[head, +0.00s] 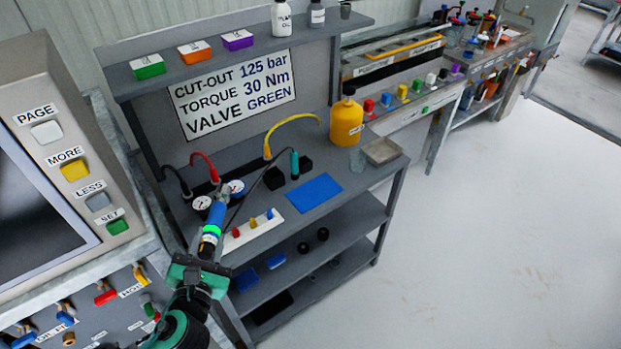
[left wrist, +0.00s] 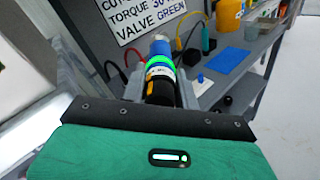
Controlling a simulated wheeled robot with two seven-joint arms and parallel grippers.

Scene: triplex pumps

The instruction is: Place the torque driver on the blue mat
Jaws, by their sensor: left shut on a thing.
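The torque driver (head: 211,230), with a blue end, a bright green band, a white label and a black part, is held in my left gripper (head: 203,258). It also shows between the two fingers of that gripper (left wrist: 160,92) in the left wrist view, where the driver (left wrist: 160,62) points away from the camera. The blue mat (head: 314,192) lies flat and bare on the grey bench top, to the right of and beyond the driver. The mat (left wrist: 232,61) also shows at the right in the left wrist view. My right gripper is not in view.
A white strip with coloured knobs (head: 252,230), gauges (head: 236,187) and a teal-handled tool (head: 294,164) stand left of the mat. A yellow jug (head: 346,123) and a metal tray (head: 383,151) are behind it. A control panel (head: 60,140) fills the left.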

